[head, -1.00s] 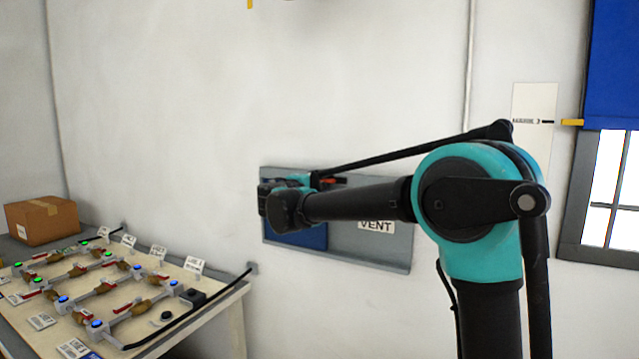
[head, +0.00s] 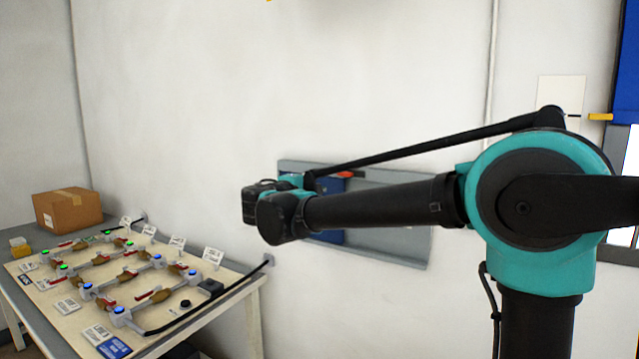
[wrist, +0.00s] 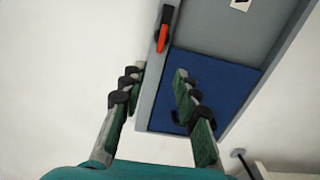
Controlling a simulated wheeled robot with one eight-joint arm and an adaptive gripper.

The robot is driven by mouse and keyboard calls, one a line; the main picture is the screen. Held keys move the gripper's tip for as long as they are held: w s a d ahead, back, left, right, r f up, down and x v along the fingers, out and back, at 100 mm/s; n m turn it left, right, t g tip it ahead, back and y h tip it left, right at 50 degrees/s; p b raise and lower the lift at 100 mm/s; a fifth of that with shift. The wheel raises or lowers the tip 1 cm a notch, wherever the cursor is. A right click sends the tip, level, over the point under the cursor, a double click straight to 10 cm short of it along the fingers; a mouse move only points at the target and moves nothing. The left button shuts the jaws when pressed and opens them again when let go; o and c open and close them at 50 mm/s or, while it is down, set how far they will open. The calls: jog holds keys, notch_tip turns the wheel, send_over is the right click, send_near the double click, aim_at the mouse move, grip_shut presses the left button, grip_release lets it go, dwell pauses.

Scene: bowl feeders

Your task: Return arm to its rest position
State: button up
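My arm stretches across the head view from the right, with its wrist end in front of the grey wall panel (head: 395,245). The fingers of my gripper (wrist: 160,82) show in the wrist view, spread apart with nothing between them. They point toward the panel, which has a blue plate (wrist: 215,85) and a small red-orange handle (wrist: 162,38). In the head view the wrist hides part of the panel and its blue plate (head: 330,237), and the fingers do not show. I cannot tell the exact distance from the fingertips to the panel.
A table (head: 255,279) at the left carries a board with several valves, pipes and labels. A cardboard box (head: 68,211) and a small yellow item (head: 21,251) stand toward its back. A blue shutter (head: 628,75) hangs at the right.

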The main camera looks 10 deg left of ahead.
jog(key=shift+d, duration=0.1)
jog(key=s+d+f+m+g, duration=0.3)
jog(key=d+f+g, duration=0.2)
jog(key=d+f, duration=0.8)
jog(key=s+d+f+m+g, duration=0.35)
jog(key=d+f, duration=0.75)
jog(key=d, duration=0.5)
jog(key=s+d+f+m+g+y, duration=0.2)
jog(key=s+d+f+m+y, duration=0.1)
jog(key=s+f, duration=0.6)
jog(key=s+d+f+m+g+y, duration=0.2)
jog(key=s+d+f+m+y, duration=0.1)
jog(key=s+f, duration=0.7)
jog(key=shift+s+m, duration=0.7)
jog(key=shift+m, duration=0.15)
jog(key=shift+o, duration=0.3)
